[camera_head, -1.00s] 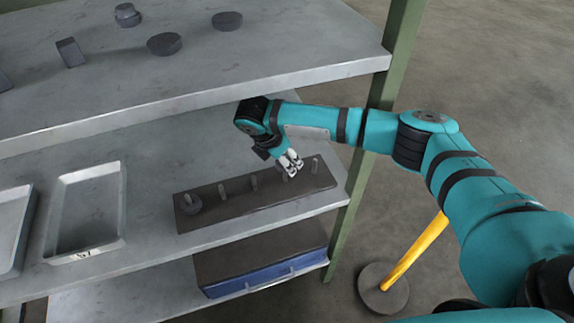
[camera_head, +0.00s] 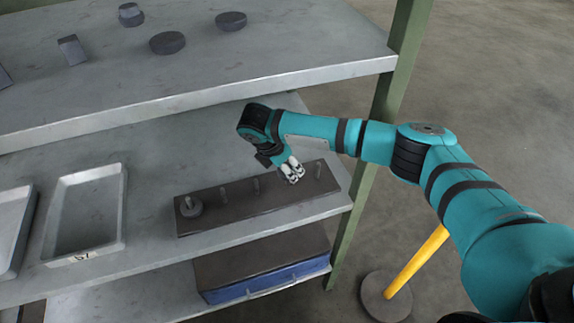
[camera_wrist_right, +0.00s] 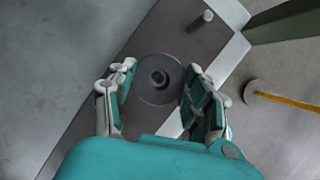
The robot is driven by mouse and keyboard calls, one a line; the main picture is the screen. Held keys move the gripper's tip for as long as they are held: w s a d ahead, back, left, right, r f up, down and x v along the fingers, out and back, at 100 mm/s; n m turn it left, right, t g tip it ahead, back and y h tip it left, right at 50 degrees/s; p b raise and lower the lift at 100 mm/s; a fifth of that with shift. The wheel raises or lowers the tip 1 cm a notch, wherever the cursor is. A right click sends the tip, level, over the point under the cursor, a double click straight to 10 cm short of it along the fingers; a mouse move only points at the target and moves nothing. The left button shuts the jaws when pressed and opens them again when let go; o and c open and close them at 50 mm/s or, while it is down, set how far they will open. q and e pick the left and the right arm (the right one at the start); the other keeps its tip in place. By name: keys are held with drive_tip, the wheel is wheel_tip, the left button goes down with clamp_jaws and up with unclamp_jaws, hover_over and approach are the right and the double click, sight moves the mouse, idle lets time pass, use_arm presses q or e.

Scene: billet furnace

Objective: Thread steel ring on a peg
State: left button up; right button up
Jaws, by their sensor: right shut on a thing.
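A dark peg board (camera_head: 240,208) lies on the middle shelf with several upright pegs in a row. In the right wrist view, my right gripper (camera_wrist_right: 158,90) is shut on a dark steel ring (camera_wrist_right: 148,92). The rightmost peg (camera_wrist_right: 207,16) is bare. My left gripper is not in view.
Two metal trays stand left of the board, the nearer one (camera_head: 122,215) empty. The upper shelf (camera_head: 270,65) holds several dark metal pieces above and behind. A green shelf post (camera_head: 347,230) stands just right of the board. A blue box (camera_head: 265,285) is below.

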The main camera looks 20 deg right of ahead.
drive_tip(key=o, duration=1.6)
drive_tip(key=shift+c, duration=0.2)
drive_tip(key=v, duration=0.7)
drive_tip(key=shift+r, duration=0.25)
drive_tip(key=shift+s+a, duration=0.1)
